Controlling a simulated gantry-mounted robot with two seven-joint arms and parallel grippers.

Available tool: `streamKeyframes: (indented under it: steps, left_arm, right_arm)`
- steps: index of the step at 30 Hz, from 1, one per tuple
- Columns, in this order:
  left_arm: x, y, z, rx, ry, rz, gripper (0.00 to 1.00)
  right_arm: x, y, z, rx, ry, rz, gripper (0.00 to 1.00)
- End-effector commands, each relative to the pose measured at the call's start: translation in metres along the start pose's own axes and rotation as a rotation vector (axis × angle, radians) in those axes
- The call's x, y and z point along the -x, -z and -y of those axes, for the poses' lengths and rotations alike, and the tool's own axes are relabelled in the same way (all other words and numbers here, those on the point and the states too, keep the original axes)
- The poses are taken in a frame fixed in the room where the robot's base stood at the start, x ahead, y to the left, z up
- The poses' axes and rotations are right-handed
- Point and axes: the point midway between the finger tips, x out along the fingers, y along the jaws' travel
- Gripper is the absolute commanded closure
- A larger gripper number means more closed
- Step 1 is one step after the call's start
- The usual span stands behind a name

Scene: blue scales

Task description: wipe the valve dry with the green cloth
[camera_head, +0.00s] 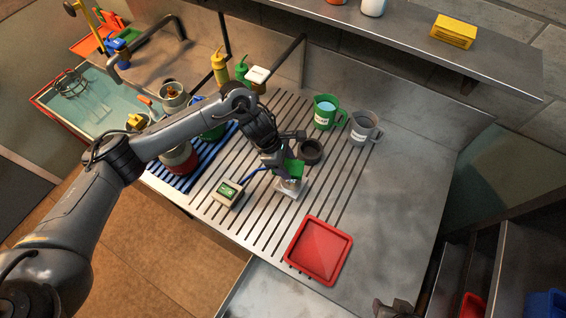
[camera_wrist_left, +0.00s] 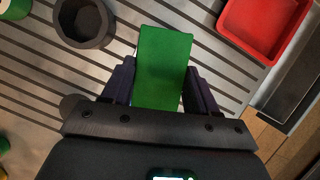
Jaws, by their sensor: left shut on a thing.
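The green cloth (camera_head: 291,168) is held in my left gripper (camera_head: 283,164), which is shut on it over the slatted steel bench. In the left wrist view the cloth (camera_wrist_left: 163,70) hangs flat between the two dark fingers. A small pale metal piece on a square plate (camera_head: 287,193) sits directly below the cloth and may be the valve. The cloth and gripper partly cover it, and I cannot tell whether the cloth touches it. A dark shape at the bottom edge (camera_head: 396,309) may be my right gripper; its jaws are not clear.
A dark round bowl (camera_head: 311,152) stands just behind the gripper. A green jug (camera_head: 325,112) and a grey jug (camera_head: 364,130) stand behind. The bench's right side is clear.

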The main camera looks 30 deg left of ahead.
Motion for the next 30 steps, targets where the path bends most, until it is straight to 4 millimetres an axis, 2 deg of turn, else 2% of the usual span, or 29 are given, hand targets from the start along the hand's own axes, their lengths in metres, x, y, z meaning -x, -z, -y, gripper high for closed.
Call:
streamKeyframes:
  steps: [8, 21, 30]
  left_arm:
    - [-0.004, 0.001, 0.002, 0.000, 0.004, -0.004, 0.72]
    - [0.004, 0.017, 0.002, 0.002, 0.006, -0.009, 0.72]
    - [0.000, 0.012, 0.003, 0.002, 0.007, -0.013, 0.72]
  right_arm:
    - [-0.003, -0.002, -0.002, 0.007, -0.005, 0.001, 0.57]
    - [-0.007, -0.003, -0.001, 0.004, -0.003, 0.001, 0.57]
    - [-0.010, -0.003, 0.001, -0.002, 0.002, 0.000, 0.57]
